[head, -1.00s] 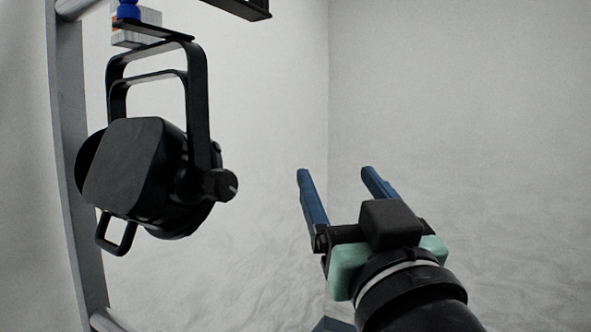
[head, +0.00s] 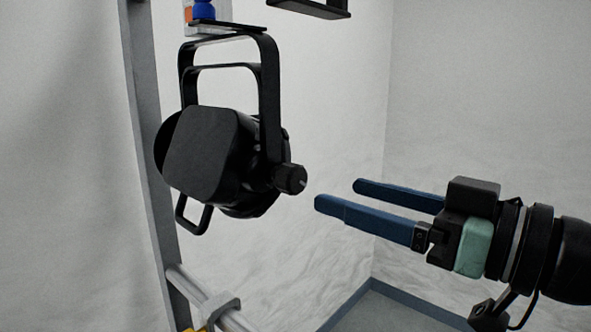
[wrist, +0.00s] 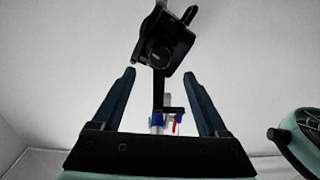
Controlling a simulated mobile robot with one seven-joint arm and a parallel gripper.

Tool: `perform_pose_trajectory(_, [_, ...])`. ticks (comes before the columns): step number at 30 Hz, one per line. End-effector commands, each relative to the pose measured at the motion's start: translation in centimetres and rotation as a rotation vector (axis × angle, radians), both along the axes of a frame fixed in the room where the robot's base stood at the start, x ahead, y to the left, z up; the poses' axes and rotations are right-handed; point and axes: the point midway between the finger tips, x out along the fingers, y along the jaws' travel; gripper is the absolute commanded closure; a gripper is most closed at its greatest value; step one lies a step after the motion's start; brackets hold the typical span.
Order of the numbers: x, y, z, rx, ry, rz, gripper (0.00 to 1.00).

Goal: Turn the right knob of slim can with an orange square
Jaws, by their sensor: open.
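A black can light (head: 205,155) hangs from a black double yoke in the head view. Its right knob (head: 290,179) sticks out at the yoke's lower right end. An orange patch shows at the top edge beside a blue part, partly cut off; its shape is unclear. My gripper (head: 335,195) is open and empty, its blue fingers pointing left toward the knob with a small gap between. In the wrist view, the knob (wrist: 159,52) faces the camera above and between the fingertips (wrist: 160,75). No finger touches it.
A grey upright post (head: 150,140) stands left of the can. A grey pipe with a clamp (head: 215,305) runs below it. Another black bracket (head: 312,8) hangs at the top. The space right of the can is free apart from my arm.

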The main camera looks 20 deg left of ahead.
Motion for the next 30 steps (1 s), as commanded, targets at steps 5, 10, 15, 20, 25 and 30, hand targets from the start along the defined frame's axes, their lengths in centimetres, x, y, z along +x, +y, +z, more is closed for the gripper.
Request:
perform_pose_trajectory(5, [1.3, 3.8, 0.3, 0.0, 0.001, 0.003, 0.23])
perform_pose_trajectory(10, [2.3, 6.6, 0.2, -0.001, 0.001, 0.002, 0.23])
perform_pose_trajectory(15, [2.9, 8.1, 0.1, 0.0, 0.001, 0.0, 0.23])
perform_pose_trajectory(20, [3.1, 8.5, 0.0, 0.001, 0.001, -0.001, 0.23])
perform_pose_trajectory(25, [3.1, 8.5, 0.0, 0.001, 0.0, -0.001, 0.23])
perform_pose_trajectory(30, [3.1, 8.5, 0.0, 0.001, 0.0, -0.001, 0.49])
